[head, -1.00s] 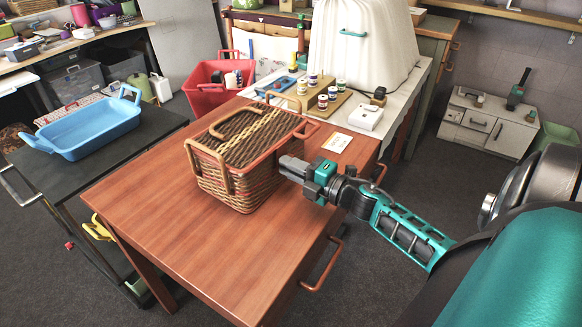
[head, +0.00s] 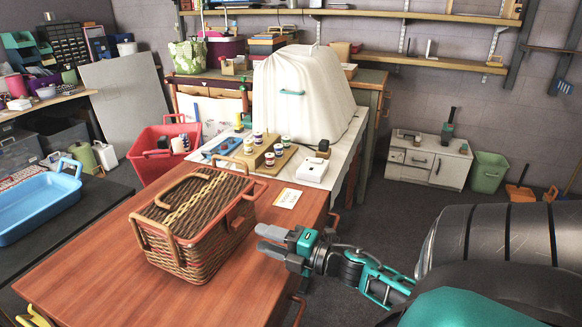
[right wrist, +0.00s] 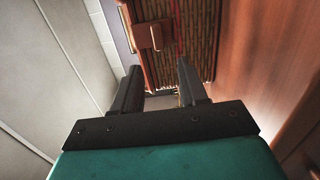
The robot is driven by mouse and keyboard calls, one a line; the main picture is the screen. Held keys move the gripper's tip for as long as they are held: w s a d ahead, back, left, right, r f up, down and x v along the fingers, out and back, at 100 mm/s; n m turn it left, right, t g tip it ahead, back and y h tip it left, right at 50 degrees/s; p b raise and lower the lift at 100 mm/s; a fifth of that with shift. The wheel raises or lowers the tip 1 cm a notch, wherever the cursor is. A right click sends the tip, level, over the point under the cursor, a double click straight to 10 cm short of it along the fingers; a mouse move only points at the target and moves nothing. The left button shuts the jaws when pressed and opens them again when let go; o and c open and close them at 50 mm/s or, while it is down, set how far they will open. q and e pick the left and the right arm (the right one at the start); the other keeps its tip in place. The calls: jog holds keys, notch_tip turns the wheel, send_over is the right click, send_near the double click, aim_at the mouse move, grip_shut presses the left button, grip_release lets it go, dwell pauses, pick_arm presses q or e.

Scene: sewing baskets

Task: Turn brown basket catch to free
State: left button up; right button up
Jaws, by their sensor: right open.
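The brown wicker basket (head: 200,220) stands on the red-brown wooden table (head: 110,285), its lid down and its handles at the rim. In the right wrist view the basket's wicker wall (right wrist: 180,60) fills the top middle, with a small brown block (right wrist: 149,37) on it that looks like the catch. Whether it is turned is too small to tell. My right gripper (head: 262,238) is just right of the basket in the head view, apart from it. Its fingers (right wrist: 160,88) are open and empty, pointing toward the basket wall. My left gripper is not in view.
A small card (head: 287,198) lies on the table behind the basket. Beyond are a red bin (head: 155,155), paint jars on a wooden stand (head: 268,167) and a white cloth cover (head: 305,95). A blue tray (head: 35,205) is at the left. The table's front left is clear.

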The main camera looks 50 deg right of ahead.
jog(key=v, duration=0.6)
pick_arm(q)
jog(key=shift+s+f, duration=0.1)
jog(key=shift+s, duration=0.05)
pick_arm(e)
jog(key=shift+s+d, duration=0.1)
jog(key=shift+s, duration=0.05)
